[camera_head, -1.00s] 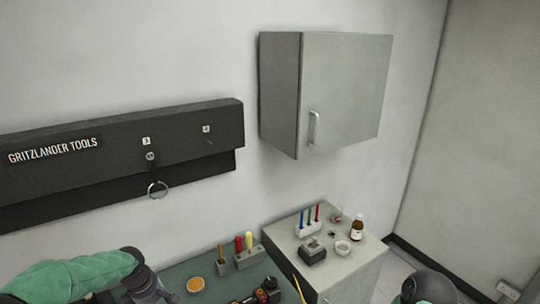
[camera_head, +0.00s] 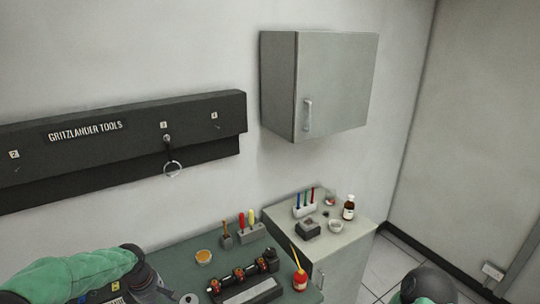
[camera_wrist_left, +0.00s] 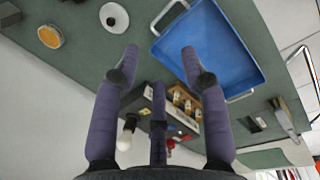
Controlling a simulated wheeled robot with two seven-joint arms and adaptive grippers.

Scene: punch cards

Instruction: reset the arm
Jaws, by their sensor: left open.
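My left arm, with a green sleeve, comes in at the lower left of the head view, and its gripper is largely cut off by the bottom edge. In the left wrist view my left gripper (camera_wrist_left: 160,52) has its fingers spread apart with nothing held between them. The fingers appear over the green table (camera_wrist_left: 75,55), near a blue tray (camera_wrist_left: 215,50) with wire handles. Part of my right arm (camera_head: 425,285) shows at the lower right of the head view; its gripper is not in view.
The table bears an orange dish (camera_head: 204,256), a screwdriver block (camera_head: 250,233) and a red bottle (camera_head: 300,280). A side cabinet (camera_head: 348,245) carries a brown bottle (camera_head: 349,207).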

